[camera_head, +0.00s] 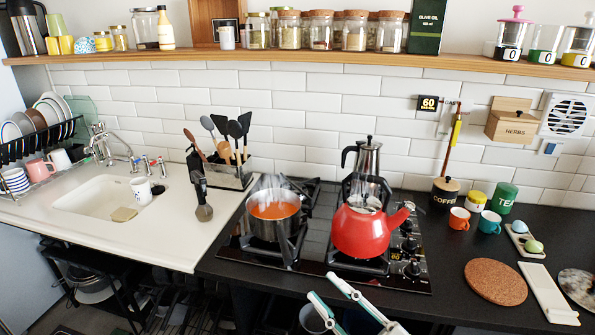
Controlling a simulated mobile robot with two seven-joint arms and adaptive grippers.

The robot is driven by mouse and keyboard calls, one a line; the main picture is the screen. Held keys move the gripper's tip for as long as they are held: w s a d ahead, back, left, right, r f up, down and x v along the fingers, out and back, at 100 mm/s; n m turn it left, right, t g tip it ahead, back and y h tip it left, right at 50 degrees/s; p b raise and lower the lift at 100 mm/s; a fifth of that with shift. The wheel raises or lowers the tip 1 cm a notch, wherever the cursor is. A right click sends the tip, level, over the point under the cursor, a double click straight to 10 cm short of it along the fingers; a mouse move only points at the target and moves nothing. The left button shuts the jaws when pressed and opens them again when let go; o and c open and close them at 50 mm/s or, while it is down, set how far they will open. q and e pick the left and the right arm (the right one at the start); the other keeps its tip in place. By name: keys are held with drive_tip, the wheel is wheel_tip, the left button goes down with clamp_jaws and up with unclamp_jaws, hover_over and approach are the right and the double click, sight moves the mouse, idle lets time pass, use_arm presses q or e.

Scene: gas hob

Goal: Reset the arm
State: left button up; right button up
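My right gripper (322,287) shows at the bottom edge, right of centre. Two pale fingers with teal sides reach up and to the left, with a clear gap between their tips. It looks open, and I see nothing held between the fingers. It appears in front of the hob, below the red kettle (361,232) in the picture. The rest of the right arm is out of frame. My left gripper is not in view.
A steel pot (273,210) with orange-red contents and a moka pot (368,158) stand on the hob (319,245). A cork mat (495,281) and mugs are on the right counter. The sink (94,198) is left.

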drive_tip(key=d+f+m+t+h, duration=0.1)
drive_tip(key=d+f+m+h, duration=0.55)
drive_tip(key=f, duration=0.45)
drive_tip(key=s+d+f+m+g+h, duration=0.2)
drive_tip(key=s+f, duration=0.4)
drive_tip(key=f, duration=0.5)
drive_tip(key=s+d+f+m+g+h, duration=0.3)
drive_tip(key=s+d+f+h, duration=0.1)
drive_tip(key=f, duration=0.8)
drive_tip(key=s+d, duration=0.1)
drive_tip(key=s, duration=0.1)
drive_tip(key=shift+s+d+m+g+h+p, duration=0.3)
drive_tip(key=shift+s+d+m+g+h, duration=0.05)
drive_tip(key=shift+s+d+g, duration=0.05)
drive_tip(key=shift+r, duration=0.1)
